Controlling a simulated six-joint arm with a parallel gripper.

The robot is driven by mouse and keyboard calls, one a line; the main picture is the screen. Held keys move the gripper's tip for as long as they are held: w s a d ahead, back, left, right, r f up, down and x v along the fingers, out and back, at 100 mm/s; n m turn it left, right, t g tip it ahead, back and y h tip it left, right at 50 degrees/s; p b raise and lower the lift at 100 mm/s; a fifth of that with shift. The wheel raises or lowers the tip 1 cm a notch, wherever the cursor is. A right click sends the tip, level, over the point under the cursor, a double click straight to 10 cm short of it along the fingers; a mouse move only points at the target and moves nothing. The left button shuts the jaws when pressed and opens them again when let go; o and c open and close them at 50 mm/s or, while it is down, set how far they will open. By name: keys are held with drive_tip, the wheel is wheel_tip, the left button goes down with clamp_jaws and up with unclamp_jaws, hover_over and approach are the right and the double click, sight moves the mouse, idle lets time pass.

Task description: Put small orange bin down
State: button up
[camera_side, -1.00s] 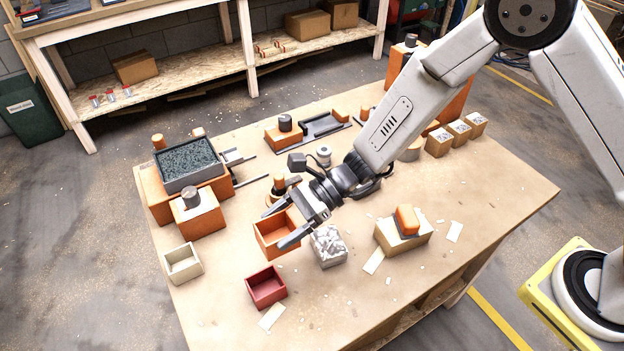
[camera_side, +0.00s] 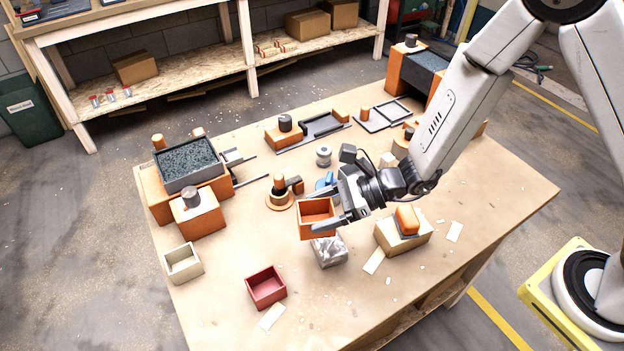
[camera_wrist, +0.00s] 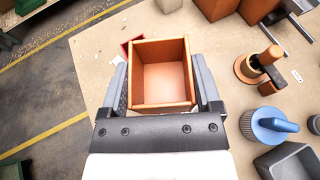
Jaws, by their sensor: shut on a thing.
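The small orange bin (camera_side: 316,208) is an open, square box, and it looks empty in the wrist view (camera_wrist: 165,84). My gripper (camera_side: 320,205) is shut on it, with one dark finger along each side wall; the fingers also show in the wrist view (camera_wrist: 164,85). In the side view the bin appears raised above the table (camera_side: 220,290), upright, in front of a white-grey crumpled block (camera_side: 329,252) and partly overlapping it. The exact height is hard to tell.
A dark red bin (camera_side: 266,288) and a cream bin (camera_side: 183,263) stand at the front left. A blue knob (camera_wrist: 270,125) is right of the bin in the wrist view. Bare table lies between the red and cream bins.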

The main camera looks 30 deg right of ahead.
drive_tip(key=w+a+f, duration=0.2)
drive_tip(key=w, duration=0.1)
drive_tip(key=w+a+f, duration=0.1)
drive_tip(key=w+f, duration=0.2)
drive_tip(key=w, duration=0.1)
drive_tip(key=w+a+f, duration=0.2)
drive_tip(key=w+f, duration=0.1)
drive_tip(key=w, duration=0.1)
drive_tip(key=shift+a+f, duration=0.2)
drive_tip(key=shift+a, duration=0.1)
drive_tip(key=shift+w+a+f, duration=0.2)
drive_tip(key=shift+w+f, duration=0.2)
drive_tip(key=shift+f, duration=0.05)
drive_tip(key=shift+f, duration=0.1)
drive_tip(key=shift+w+a+f, duration=0.1)
drive_tip(key=shift+w+f, duration=0.1)
drive_tip(key=shift+f, duration=1.55)
drive_tip(key=shift+f, duration=0.15)
drive_tip(key=o, duration=1)
